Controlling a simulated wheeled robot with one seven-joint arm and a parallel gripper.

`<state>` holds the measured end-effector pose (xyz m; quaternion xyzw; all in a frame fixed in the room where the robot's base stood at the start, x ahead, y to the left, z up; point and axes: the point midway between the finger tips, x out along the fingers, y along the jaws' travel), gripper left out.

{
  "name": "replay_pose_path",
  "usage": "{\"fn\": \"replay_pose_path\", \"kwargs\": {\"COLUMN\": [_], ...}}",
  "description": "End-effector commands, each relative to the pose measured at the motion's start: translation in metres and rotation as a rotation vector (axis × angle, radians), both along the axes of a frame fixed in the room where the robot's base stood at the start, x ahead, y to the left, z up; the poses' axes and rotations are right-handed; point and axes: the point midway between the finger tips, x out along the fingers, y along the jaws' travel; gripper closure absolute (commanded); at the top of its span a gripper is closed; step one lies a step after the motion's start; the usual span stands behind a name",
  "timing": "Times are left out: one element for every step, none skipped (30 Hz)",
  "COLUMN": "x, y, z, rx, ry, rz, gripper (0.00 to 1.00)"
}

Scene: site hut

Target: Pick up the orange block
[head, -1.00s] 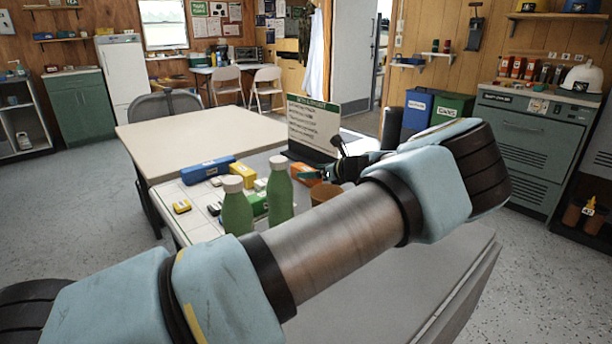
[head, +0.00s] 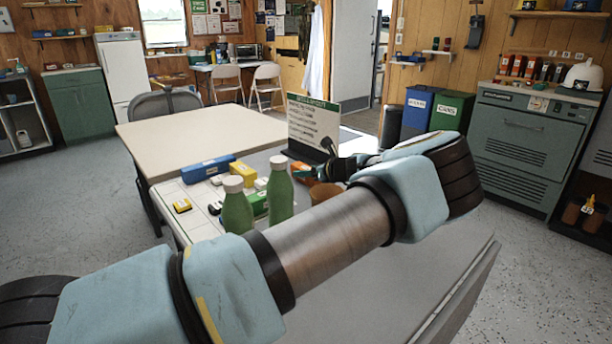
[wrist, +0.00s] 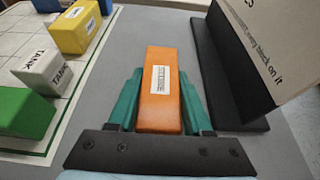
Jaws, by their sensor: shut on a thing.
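The orange block (wrist: 160,95) has a white label on top and lies lengthwise between the green fingers of my gripper (wrist: 160,76) in the wrist view. The fingers are closed against its two long sides. In the head view the orange block (head: 300,168) shows only partly, beside the foot of the sign. My gripper (head: 317,172) is there too, small and partly hidden by my arm. I cannot tell whether the block is clear of the table top.
A sign on a black stand (head: 313,125) is close to the right of my gripper in the wrist view. A white block (wrist: 42,70), a green block (wrist: 22,112) and a yellow block (wrist: 75,28) lie left. Two green bottles (head: 280,190) and a brown cup (head: 325,193) stand nearer.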

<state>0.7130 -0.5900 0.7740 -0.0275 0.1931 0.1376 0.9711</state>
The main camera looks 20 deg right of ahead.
Motion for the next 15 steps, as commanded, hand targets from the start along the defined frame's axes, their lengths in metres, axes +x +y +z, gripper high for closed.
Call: {"fn": "replay_pose_path", "kwargs": {"x": [-0.0001, -0.0001, -0.0001, -0.0001, -0.0001, -0.0001, -0.0001, -0.0001, -0.0001, -0.0001, 0.0000, 0.0000, 0.0000, 0.0000, 0.0001], "y": [0.0000, 0.0000, 0.0000, -0.0001, -0.0001, -0.0001, -0.0001, -0.0001, -0.0001, -0.0001, -0.0001, -0.0001, -0.0001, -0.0001, -0.0002], "z": [0.0000, 0.0000, 0.0000, 0.0000, 0.0000, 0.0000, 0.0000, 0.0000, 0.0000, 0.0000, 0.0004, 0.0004, 0.0004, 0.0004, 0.0005], "rx": [0.000, 0.000, 0.000, 0.000, 0.000, 0.000, 0.000, 0.000, 0.000, 0.000, 0.000, 0.000, 0.000, 0.000, 0.000], "ry": [0.000, 0.000, 0.000, 0.000, 0.000, 0.000, 0.000, 0.000, 0.000, 0.000, 0.000, 0.000, 0.000, 0.000, 0.000], "rz": [0.000, 0.000, 0.000, 0.000, 0.000, 0.000, 0.000, 0.000, 0.000, 0.000, 0.000, 0.000, 0.000, 0.000, 0.000], "gripper": [0.78, 0.81, 0.86, 0.89, 0.93, 0.97, 1.00, 1.00, 1.00, 1.00, 1.00, 1.00, 1.00, 1.00, 1.00]}}
